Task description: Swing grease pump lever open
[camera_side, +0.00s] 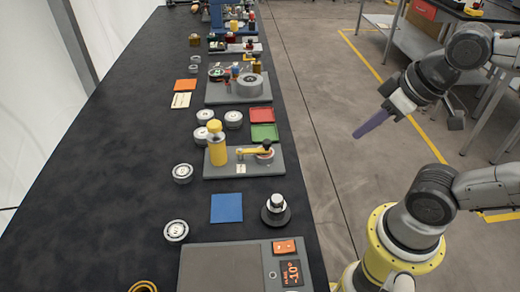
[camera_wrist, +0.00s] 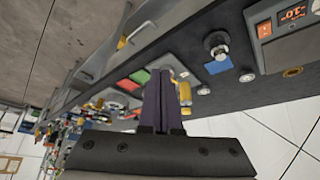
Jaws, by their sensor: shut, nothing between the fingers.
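The grease pump stands on a grey base plate (camera_side: 222,172) on the dark bench, with an upright yellow cylinder (camera_side: 217,150) at its left end. A yellow lever (camera_side: 250,151) lies roughly level to the right of the cylinder. Its black knob (camera_side: 267,143) is over a round disc at the plate's right side. My gripper (camera_side: 358,134), with purple fingers, is shut and empty in the air over the floor, right of the bench and well apart from the pump. In the wrist view the shut fingers (camera_wrist: 160,73) partly hide the pump; its yellow cylinder (camera_wrist: 185,92) shows beside them.
Red (camera_side: 261,115) and green (camera_side: 264,132) trays lie behind the pump. A blue square (camera_side: 226,208), a black round stand (camera_side: 275,213) and a scale (camera_side: 222,268) are in front. Several round weights lie around. The air between gripper and bench looks clear.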

